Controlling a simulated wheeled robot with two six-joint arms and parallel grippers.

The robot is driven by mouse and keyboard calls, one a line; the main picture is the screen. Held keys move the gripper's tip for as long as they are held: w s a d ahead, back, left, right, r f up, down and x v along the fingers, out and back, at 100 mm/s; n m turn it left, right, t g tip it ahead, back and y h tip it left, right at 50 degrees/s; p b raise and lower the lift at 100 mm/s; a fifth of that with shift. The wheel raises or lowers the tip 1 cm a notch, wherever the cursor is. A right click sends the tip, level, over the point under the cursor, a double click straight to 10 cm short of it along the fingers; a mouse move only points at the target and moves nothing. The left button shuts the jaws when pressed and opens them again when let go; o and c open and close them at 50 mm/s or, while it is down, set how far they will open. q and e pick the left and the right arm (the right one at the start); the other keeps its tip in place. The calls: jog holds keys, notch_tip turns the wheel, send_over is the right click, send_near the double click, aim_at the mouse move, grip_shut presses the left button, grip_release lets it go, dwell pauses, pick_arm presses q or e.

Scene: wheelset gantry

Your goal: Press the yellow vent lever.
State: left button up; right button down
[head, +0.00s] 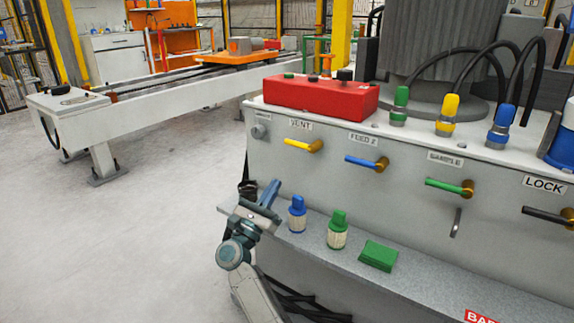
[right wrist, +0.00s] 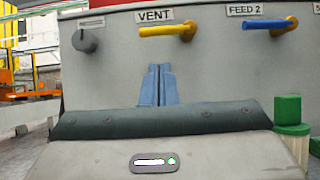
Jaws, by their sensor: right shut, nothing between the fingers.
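The yellow vent lever (head: 303,145) sticks out from the front panel under a VENT label and lies about level. In the right wrist view the lever (right wrist: 163,30) shows near the top, its hub at the right end. My right gripper (head: 271,191) is shut and empty, low and left of the lever, near the left end of the ledge. In the right wrist view its blue fingertips (right wrist: 160,72) point at the bare panel below the lever, apart from it. My left gripper is in neither view.
A blue lever (head: 367,162) labelled FEED 2 and a green lever (head: 450,187) sit further right; a grey knob (head: 259,131) is left of the vent lever. A blue fitting (head: 297,214), green fitting (head: 338,231) and green block (head: 378,255) stand on the ledge (head: 420,282).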

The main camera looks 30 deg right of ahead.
jog(key=b+x, duration=0.1)
jog(key=x, duration=0.9)
jog(key=shift+w+a+m+b, duration=0.1)
jog(key=shift+m+b, duration=0.3)
jog(key=shift+b, duration=0.15)
jog(key=shift+g, duration=0.4)
jog(key=shift+r, duration=0.1)
